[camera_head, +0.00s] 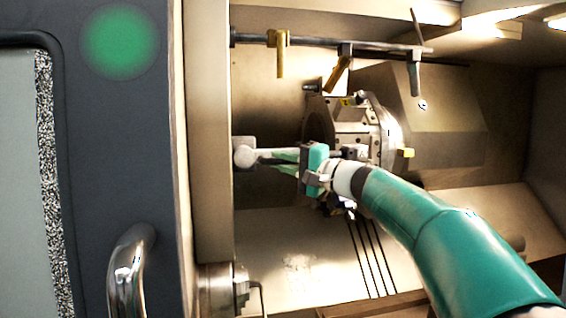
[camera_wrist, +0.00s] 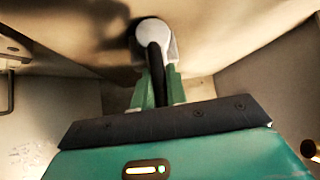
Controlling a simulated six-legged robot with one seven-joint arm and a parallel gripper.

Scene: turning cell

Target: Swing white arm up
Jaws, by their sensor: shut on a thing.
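The white arm (camera_head: 244,153) sticks out from the left side wall of the machine, with a rounded light-coloured end at the wall. It lies about level in the head view. My gripper (camera_head: 284,157) comes from the right and is shut on the arm, its green fingers on either side. In the wrist view, the rounded white end (camera_wrist: 153,36) shows at the top middle. A dark bar runs down from it between the fingers of my gripper (camera_wrist: 160,86). The bar's lower end is hidden behind the gripper body.
A tool turret (camera_head: 360,130) stands just behind my gripper. A rail (camera_head: 310,43) with hanging nozzles crosses above. A dark door (camera_head: 120,170) with a metal handle (camera_head: 130,270) is at left. A chuck-like metal part (camera_head: 216,290) sits low left. Space below my gripper looks clear.

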